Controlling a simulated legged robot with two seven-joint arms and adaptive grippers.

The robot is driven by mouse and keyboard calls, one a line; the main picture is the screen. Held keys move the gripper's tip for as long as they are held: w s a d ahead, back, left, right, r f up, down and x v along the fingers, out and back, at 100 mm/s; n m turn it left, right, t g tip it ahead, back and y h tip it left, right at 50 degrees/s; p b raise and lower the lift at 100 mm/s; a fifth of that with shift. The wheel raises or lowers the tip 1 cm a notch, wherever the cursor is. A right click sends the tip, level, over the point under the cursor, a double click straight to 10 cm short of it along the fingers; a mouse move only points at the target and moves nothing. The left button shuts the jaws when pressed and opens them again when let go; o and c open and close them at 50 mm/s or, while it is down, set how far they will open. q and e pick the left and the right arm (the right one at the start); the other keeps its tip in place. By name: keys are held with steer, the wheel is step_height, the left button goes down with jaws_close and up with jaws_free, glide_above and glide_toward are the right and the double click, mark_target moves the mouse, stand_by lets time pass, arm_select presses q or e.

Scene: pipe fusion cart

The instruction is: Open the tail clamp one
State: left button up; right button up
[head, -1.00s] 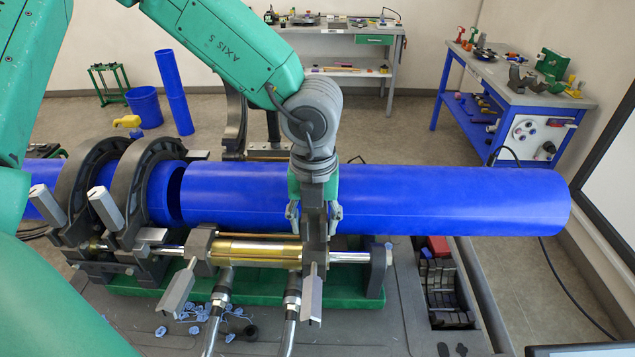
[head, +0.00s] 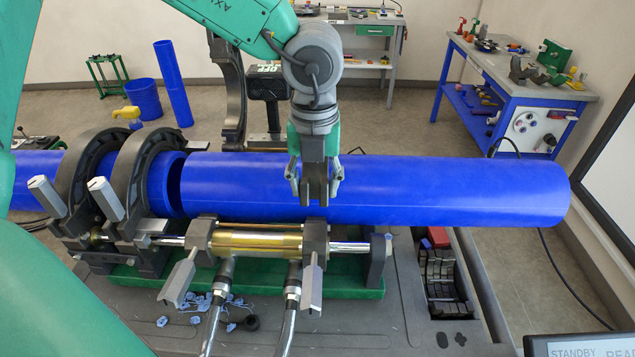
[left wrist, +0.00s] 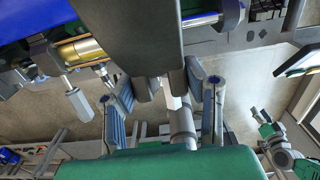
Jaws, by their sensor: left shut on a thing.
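My left gripper (head: 315,192) is in front of the blue pipe's (head: 440,190) near side. It is shut on a dark grey forked piece (head: 317,180), apparently the free end of the tail clamp's upper half. The rest of that half is hidden behind my wrist. The piece is apart from the grey lower clamp bracket (head: 315,238) below it. In the left wrist view my fingers (left wrist: 165,105) stand on either side of dark grey ends (left wrist: 146,88). A green and grey arm end (left wrist: 265,130), apparently my right, is small there; its jaws are unclear.
A raised dark grey clamp half (head: 230,95) stands behind the pipe. Two shut clamp rings (head: 130,165) hold the pipe at left. A brass cylinder (head: 257,242), handles (head: 312,288) and hoses are below. Workbenches (head: 535,95) stand farther back.

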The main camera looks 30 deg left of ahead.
arm_select(q)
steer(key=shift+w+r, duration=0.1)
steer(key=shift+w, duration=0.05)
steer(key=shift+w+a+r, duration=0.25)
steer(key=shift+w+r, duration=0.1)
steer(key=shift+r, duration=0.4)
steer(key=shift+w+a+r, duration=0.2)
steer(key=shift+w+r, duration=0.2)
steer(key=shift+r, duration=0.4)
steer(key=shift+w+a+r, duration=0.25)
steer(key=shift+w+r, duration=0.1)
steer(key=shift+r, duration=0.4)
steer(key=shift+w+a+r, duration=0.25)
steer(key=shift+w+r, duration=0.15)
steer(key=shift+r, duration=0.2)
steer(key=shift+w+a+r, duration=0.25)
steer(key=shift+w+r, duration=0.2)
steer(key=shift+r, duration=0.15)
steer(key=shift+w+a+r, duration=0.25)
steer(key=shift+w+r, duration=0.15)
steer(key=shift+r, duration=0.2)
steer(key=shift+w+a+r, duration=0.15)
steer(key=shift+r, duration=0.05)
